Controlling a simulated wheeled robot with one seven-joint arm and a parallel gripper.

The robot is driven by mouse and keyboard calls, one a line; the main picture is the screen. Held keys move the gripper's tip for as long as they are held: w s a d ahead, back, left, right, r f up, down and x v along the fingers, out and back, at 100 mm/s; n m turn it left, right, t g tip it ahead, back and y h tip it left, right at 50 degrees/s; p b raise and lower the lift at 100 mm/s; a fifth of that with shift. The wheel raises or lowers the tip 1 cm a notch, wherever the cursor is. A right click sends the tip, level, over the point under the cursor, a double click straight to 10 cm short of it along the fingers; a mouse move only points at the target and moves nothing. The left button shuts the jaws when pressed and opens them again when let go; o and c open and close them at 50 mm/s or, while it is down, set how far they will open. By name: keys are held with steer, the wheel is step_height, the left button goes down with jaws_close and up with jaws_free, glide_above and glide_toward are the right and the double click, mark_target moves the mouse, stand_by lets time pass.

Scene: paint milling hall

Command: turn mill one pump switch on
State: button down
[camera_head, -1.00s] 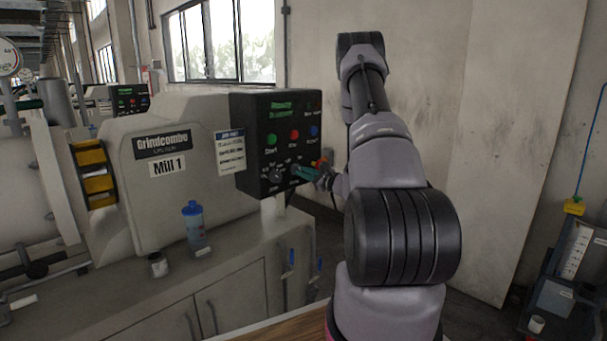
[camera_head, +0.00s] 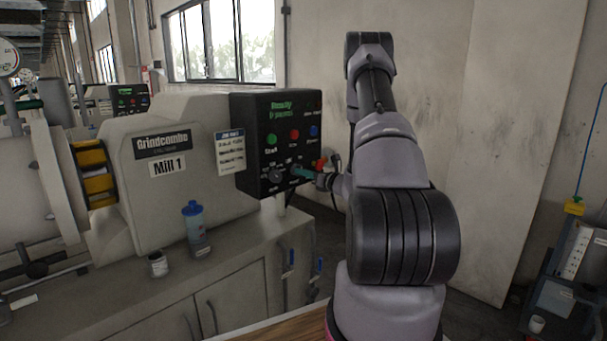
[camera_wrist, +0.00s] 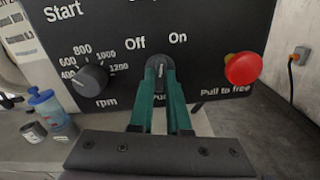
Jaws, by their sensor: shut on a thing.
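The mill one control panel (camera_head: 262,135) is a black box on the mill labelled "Mill 1". In the wrist view, the pump switch (camera_wrist: 160,68) is a dark rotary knob below the words "Off" and "On". Its light pointer mark stands about upright, between the two words as far as I can tell. My gripper (camera_wrist: 160,75), with green fingers, is shut on this knob, one finger on each side. The label below the knob is mostly hidden by the fingers. In the head view, my gripper (camera_head: 303,172) reaches the panel's lower right part from the right.
The rpm dial (camera_wrist: 90,78) is left of the switch, and a red "Pull to free" button (camera_wrist: 242,68) is close on the right. A blue bottle (camera_head: 194,226) and a small jar (camera_head: 158,264) stand on the cabinet top below the panel.

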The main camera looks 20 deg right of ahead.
steer(key=shift+m, duration=1.6)
steer(key=c, duration=0.9)
jaws_free()
steer(key=shift+s, duration=0.1)
steer(key=v, duration=1)
steer(key=shift+s+d, duration=0.15)
steer(key=shift+s, duration=0.15)
